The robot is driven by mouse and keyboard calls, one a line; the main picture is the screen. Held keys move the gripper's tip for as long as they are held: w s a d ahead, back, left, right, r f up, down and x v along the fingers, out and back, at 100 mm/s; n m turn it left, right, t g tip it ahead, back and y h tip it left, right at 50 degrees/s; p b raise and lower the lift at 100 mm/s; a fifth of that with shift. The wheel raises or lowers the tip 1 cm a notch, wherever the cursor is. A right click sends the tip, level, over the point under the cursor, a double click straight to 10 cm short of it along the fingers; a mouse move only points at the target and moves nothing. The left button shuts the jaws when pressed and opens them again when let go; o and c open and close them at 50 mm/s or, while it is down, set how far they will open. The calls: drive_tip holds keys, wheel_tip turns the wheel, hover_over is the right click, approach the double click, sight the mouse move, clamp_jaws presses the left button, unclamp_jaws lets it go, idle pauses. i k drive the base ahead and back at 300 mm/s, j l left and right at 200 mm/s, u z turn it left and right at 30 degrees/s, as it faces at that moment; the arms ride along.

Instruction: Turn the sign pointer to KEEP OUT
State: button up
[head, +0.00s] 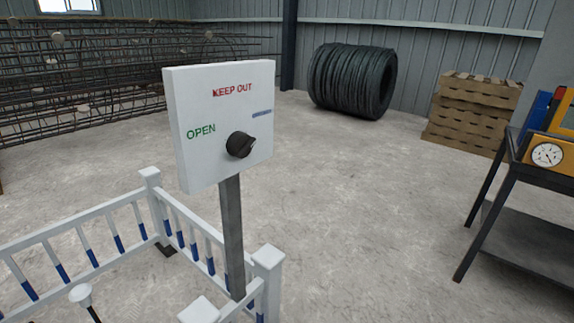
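A white sign box (200,95) stands on a grey post (232,235) in the middle of the head view. It has red KEEP OUT lettering (232,89) at the top, green OPEN lettering (201,131) at the left and a blue-grey bar (262,114) at the right. A black round knob (240,145), the pointer, sits low on the sign's face. Its ridge seems to point to the upper right, toward the bar rather than KEEP OUT, but it is small and dark. My gripper is not in view, and nothing visible touches the knob.
A low white fence with blue-banded bars (118,243) surrounds the post's foot. A white-topped thing (80,295) stands inside it. A dark metal table (530,172) is at the right, pallets (470,110) and a wire coil (350,80) behind, a rebar cage (90,75) back left. Floor right of the sign is clear.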

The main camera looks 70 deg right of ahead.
sight(239, 145)
drive_tip(key=z, duration=1.35)
